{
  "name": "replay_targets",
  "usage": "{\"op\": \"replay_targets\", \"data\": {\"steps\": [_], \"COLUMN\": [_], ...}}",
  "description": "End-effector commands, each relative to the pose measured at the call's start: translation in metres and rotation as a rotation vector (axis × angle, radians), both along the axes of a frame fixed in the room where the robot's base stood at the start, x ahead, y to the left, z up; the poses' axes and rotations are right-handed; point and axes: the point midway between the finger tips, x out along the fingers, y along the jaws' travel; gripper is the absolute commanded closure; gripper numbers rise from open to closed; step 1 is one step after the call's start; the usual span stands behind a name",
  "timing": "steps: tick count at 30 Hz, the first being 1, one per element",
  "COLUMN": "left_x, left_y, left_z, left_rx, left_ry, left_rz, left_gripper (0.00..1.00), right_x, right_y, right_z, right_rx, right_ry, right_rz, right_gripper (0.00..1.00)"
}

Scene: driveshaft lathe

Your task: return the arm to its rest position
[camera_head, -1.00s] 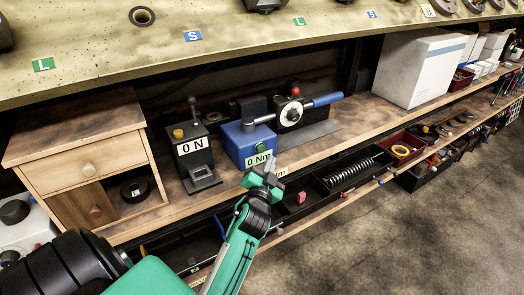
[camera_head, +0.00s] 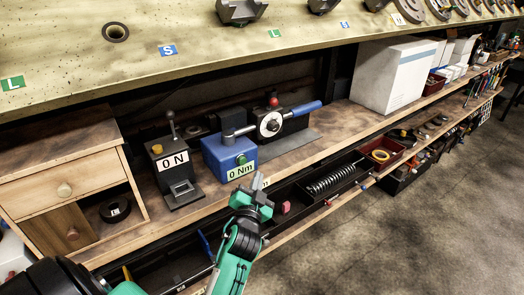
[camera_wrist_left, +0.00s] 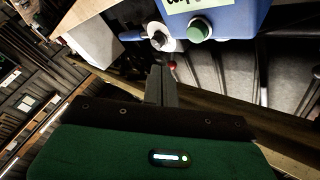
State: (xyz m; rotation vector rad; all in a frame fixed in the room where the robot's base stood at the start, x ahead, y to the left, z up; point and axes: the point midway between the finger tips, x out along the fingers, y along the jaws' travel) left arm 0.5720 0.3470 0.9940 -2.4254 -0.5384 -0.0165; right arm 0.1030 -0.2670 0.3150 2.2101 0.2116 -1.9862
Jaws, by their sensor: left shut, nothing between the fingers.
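My left arm comes in from the bottom left, green and black. Its gripper (camera_head: 256,186) is in front of the lower shelf, just below and right of the blue torque device (camera_head: 229,155) labelled "0 Nm". It is shut and empty. In the left wrist view the closed fingers (camera_wrist_left: 161,86) point toward the blue device (camera_wrist_left: 225,18), with a gap between them, and its green button shows. My right gripper is in neither view.
A black force tester (camera_head: 173,170) labelled "0 N" stands left of the blue device. A wooden drawer cabinet (camera_head: 62,180) is at the left. A white box (camera_head: 395,75) stands at the right. Dark bins (camera_head: 330,185) line the shelf's front edge. The floor at right is clear.

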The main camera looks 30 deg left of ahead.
Motion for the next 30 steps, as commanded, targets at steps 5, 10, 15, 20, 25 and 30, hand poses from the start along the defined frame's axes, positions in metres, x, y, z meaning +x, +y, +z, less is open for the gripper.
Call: {"op": "replay_targets", "data": {"steps": [5,10,15,20,25,30], "left_x": [0.0,0.006,0.018,0.004,-0.043,-0.118], "left_y": [0.0,-0.006,-0.033,-0.063,-0.09,-0.107], "left_z": [0.0,-0.022,-0.125,-0.245,-0.365,-0.471], "left_rx": [0.0,-0.018,-0.107,-0.215,-0.326,-0.43], "left_ry": [0.0,0.038,0.209,0.409,0.621,0.833], "left_rz": [0.0,-0.021,-0.107,-0.178,-0.222,-0.229], "left_gripper": [1.0,1.0,1.0,1.0,1.0,1.0], "right_x": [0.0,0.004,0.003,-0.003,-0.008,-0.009], "right_y": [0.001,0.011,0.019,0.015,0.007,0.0], "right_z": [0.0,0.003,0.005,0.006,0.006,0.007], "right_rx": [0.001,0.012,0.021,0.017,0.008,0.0], "right_ry": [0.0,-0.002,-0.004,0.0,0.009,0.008], "right_rz": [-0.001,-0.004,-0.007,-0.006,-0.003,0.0], "right_gripper": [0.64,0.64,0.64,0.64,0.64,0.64]}}
